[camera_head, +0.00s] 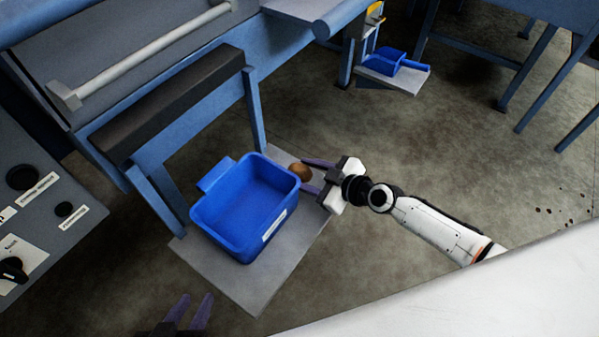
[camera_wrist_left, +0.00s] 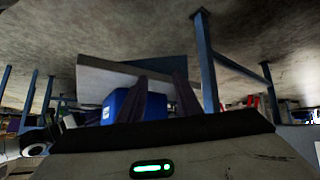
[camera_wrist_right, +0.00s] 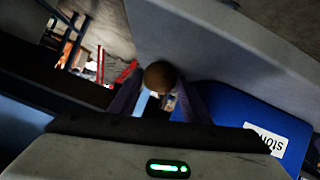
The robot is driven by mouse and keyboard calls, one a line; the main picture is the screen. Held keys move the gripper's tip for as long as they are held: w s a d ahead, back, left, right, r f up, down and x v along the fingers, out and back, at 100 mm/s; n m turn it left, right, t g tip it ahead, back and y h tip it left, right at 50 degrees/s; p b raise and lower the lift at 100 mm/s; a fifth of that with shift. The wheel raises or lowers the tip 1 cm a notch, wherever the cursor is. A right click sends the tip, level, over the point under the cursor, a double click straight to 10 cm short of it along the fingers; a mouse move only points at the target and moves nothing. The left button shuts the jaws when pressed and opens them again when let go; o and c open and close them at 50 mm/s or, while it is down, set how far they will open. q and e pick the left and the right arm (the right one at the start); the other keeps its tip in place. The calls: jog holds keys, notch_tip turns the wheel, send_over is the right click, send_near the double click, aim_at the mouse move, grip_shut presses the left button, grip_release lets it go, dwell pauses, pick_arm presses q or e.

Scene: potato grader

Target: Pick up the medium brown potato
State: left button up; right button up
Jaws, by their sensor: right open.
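The medium brown potato (camera_head: 300,176) lies on the grey board (camera_head: 235,280), just beyond the back right corner of the blue bin (camera_head: 243,225). My right gripper (camera_head: 314,176) is open, with its purple fingers reaching to either side of the potato. In the right wrist view the potato (camera_wrist_right: 160,77) shows between and just past the fingertips; contact cannot be told. My left gripper (camera_head: 190,310) is at the bottom edge of the head view, away from the bin. Its two fingers (camera_wrist_left: 160,95) stand apart with nothing between them.
The blue bin, labelled in the right wrist view (camera_wrist_right: 245,125), stands close beside the right gripper. A dark-topped blue frame (camera_head: 165,105) rises behind and left of the bin. A blue scoop (camera_head: 400,60) sits on a small stand at the back.

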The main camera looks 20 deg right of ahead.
jog(key=c, duration=0.7)
